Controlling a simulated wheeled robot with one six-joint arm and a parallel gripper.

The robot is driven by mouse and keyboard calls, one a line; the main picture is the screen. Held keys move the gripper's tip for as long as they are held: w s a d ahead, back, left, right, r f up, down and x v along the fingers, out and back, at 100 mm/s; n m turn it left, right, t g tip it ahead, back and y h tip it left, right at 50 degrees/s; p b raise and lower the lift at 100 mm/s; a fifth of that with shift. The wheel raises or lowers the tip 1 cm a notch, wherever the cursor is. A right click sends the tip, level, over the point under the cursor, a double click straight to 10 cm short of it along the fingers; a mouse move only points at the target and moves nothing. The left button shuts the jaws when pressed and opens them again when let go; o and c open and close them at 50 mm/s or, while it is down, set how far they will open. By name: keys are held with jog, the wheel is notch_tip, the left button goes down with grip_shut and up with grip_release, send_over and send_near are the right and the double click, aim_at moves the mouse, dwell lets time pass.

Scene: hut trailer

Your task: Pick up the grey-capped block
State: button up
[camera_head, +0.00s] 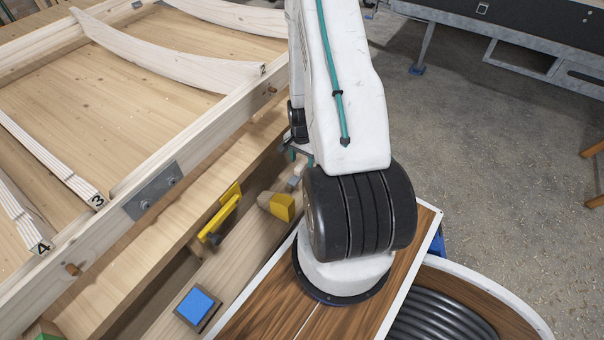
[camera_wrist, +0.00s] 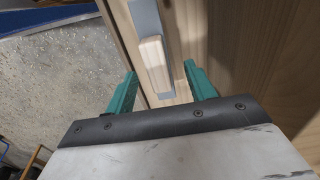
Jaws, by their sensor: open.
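In the wrist view a pale wooden block (camera_wrist: 152,53) with grey along its side lies ahead of my gripper (camera_wrist: 160,70), between the lines of the two teal fingers. The fingers are apart, with nothing held between them; I cannot tell how far beyond the tips the block lies. In the head view a small grey-topped piece (camera_head: 294,181) shows on the wooden ledge, left of my arm. It is likely the same block. My gripper is mostly hidden behind my arm there, with only a bit of teal showing.
A wooden frame with a metal plate (camera_head: 153,190) runs along the left. Concrete floor is open at right.

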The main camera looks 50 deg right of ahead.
jog(key=f, duration=0.4)
jog(key=shift+s+a+f, duration=0.1)
jog(key=shift+a+f, duration=0.1)
jog(key=shift+f, duration=0.05)
jog(key=shift+c, duration=0.3)
grip_shut()
jog(key=shift+r, duration=0.1)
jog(key=shift+r, duration=0.8)
jog(key=shift+s+a+r, duration=0.1)
jog(key=shift+s+r, duration=0.1)
jog(key=shift+r, duration=0.8)
jog(key=s+a, duration=0.3)
jog(key=s, duration=0.4)
jog(key=s+a+r, duration=0.1)
jog(key=s+a, duration=0.2)
jog(key=s, duration=0.4)
jog(key=shift+a+r, duration=0.15)
jog(key=shift+a, duration=0.25)
